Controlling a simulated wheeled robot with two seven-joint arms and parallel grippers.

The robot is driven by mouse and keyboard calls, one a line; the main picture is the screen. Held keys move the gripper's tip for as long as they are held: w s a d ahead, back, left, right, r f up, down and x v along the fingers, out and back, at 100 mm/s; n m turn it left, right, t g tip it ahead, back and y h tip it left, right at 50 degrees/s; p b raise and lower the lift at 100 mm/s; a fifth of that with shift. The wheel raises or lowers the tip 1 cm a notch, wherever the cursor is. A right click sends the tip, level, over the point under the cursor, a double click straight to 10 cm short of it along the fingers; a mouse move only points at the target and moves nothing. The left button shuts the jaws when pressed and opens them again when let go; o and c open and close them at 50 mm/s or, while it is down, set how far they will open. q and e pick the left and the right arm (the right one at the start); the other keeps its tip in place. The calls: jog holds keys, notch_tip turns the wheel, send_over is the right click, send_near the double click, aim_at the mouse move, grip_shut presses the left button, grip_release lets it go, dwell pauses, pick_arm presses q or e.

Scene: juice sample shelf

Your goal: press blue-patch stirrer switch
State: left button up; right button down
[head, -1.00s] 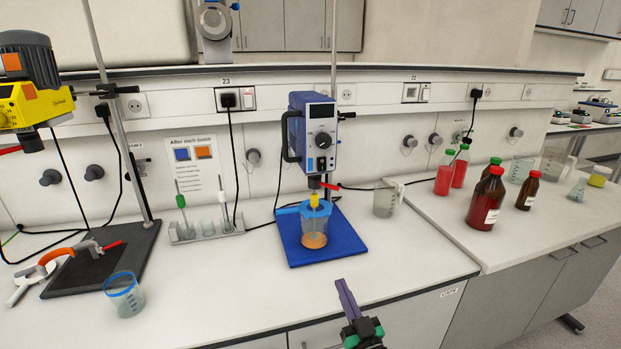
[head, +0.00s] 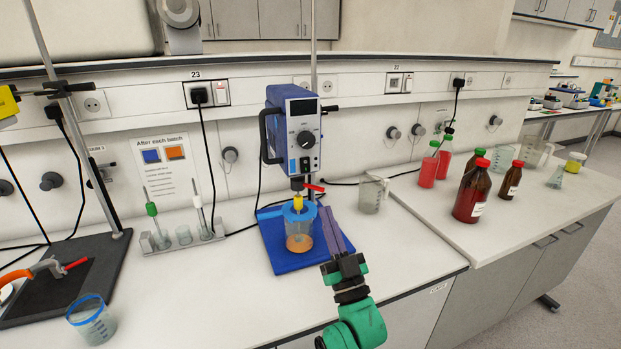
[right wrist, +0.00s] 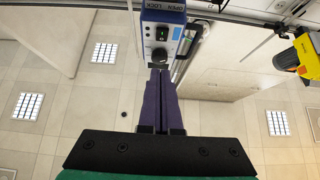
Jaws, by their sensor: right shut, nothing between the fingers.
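The blue stirrer (head: 290,125) hangs on a stand above a blue base plate (head: 284,262). Its pale front panel has a round dark knob (head: 306,139) and what looks like a small blue patch (head: 304,163) low down; I cannot make out a switch clearly. A beaker with orange contents (head: 299,238) stands on the plate beneath it. My right gripper (head: 328,212) is shut and empty, in front of and below the stirrer, pointing up towards it. In the right wrist view its purple fingers (right wrist: 159,75) lie together, just below the stirrer's panel (right wrist: 161,32). My left gripper is not in view.
A yellow stirrer (head: 8,104) is at the left edge. A beaker with a blue rim (head: 91,318) stands at the front left. A clear jug (head: 372,194) and several bottles, including a brown one (head: 470,190), stand to the right. The bench front between is clear.

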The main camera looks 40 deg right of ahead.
aim_at(306, 166)
jog(key=w+d+r+p, duration=0.1)
jog(key=w, duration=0.2)
jog(key=w+d+r+p, duration=0.1)
jog(key=w+p, duration=0.1)
jog(key=w, duration=0.1)
jog(key=w+d+r+p, duration=0.1)
jog(key=w+r, duration=0.1)
jog(key=w, duration=0.1)
jog(key=shift+w+d, duration=0.15)
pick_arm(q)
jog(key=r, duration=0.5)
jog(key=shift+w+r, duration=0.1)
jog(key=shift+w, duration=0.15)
